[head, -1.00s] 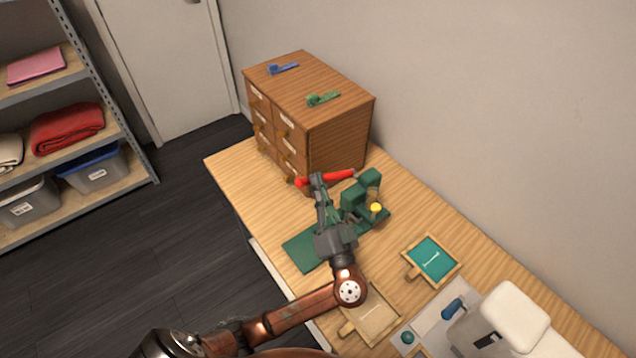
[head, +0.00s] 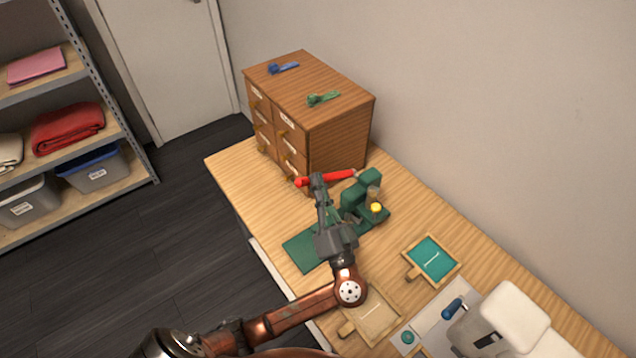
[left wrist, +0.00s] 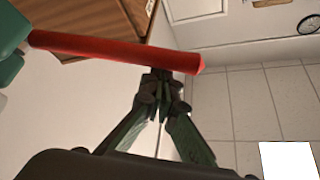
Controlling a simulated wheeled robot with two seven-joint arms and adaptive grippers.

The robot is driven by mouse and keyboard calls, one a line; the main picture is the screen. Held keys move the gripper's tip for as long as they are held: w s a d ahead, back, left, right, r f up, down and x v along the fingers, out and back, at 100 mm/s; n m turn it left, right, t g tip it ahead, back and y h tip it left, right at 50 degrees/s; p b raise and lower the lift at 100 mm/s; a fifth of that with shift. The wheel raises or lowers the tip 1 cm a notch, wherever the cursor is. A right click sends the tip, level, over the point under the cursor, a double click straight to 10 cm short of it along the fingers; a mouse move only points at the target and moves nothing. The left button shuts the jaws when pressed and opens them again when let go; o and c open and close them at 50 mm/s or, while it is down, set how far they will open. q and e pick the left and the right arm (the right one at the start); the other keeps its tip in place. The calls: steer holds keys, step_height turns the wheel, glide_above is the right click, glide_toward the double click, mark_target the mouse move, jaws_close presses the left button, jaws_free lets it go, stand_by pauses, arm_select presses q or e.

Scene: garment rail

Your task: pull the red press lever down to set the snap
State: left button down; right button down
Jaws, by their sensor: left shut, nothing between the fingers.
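The red press lever (head: 332,178) sticks out to the left from the green snap press (head: 362,197) on the table. Its rounded free end lies by my left gripper (head: 317,180). In the left wrist view the lever (left wrist: 115,48) crosses above the fingertips of my left gripper (left wrist: 161,77). The gripper is shut and empty, with its tips at or just beside the lever near the free end; I cannot tell whether they touch. A yellow piece (head: 376,208) shows on the press. My right gripper is not in view.
A wooden drawer cabinet (head: 340,136) stands close behind the lever, with blue (head: 284,68) and green (head: 323,98) items on top. A teal tray (head: 432,258) and a white machine (head: 505,322) are at the right.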

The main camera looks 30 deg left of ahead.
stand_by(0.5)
arm_select(q)
step_height(320, 180, up, 10)
stand_by(0.5)
stand_by(0.4)
